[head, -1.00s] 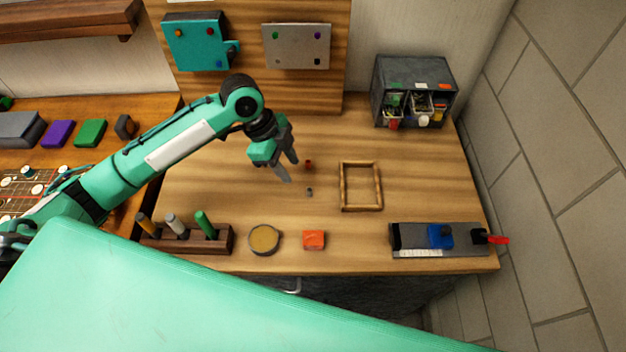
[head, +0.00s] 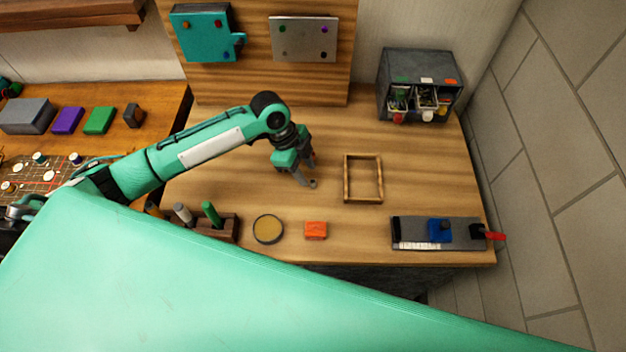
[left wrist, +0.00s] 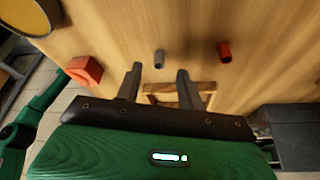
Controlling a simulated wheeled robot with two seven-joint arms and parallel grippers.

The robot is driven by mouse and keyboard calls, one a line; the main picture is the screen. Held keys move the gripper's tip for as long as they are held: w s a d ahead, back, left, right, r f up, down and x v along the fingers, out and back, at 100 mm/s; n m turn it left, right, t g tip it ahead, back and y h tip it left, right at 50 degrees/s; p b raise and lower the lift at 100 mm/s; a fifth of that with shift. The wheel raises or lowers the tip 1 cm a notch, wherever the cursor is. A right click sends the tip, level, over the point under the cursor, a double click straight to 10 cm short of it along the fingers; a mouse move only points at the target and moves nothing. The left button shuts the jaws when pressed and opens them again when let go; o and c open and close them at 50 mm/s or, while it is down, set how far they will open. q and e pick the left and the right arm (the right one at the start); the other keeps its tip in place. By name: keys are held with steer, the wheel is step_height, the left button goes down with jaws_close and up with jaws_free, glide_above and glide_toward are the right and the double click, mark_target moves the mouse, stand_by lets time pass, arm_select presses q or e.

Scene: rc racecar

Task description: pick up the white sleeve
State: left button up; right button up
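In the left wrist view a small pale grey cylinder (left wrist: 159,58), which looks like the white sleeve, stands on the wooden bench. It lies just beyond the fingertips, in line with the gap between them. A similar red sleeve (left wrist: 224,52) stands to its right, outside the fingers. My left gripper (left wrist: 159,72) is open and empty. In the head view my left gripper (head: 312,173) is low over the middle of the bench, and its fingers hide most or all of both sleeves. My right gripper is not in view.
A wooden frame (head: 347,180) lies right of the gripper. Nearer the front edge are an orange block (head: 316,231), a round tin (head: 268,229) and a rack (head: 228,230) with handled tools. A grey fixture (head: 465,235) is front right; a drawer cabinet (head: 420,70) stands at the back.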

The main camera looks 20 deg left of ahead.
mark_target(315, 186)
arm_select(q)
steer(key=p+x, duration=0.1)
steer(key=x, duration=0.3)
steer(key=shift+d, duration=0.1)
jaws_close()
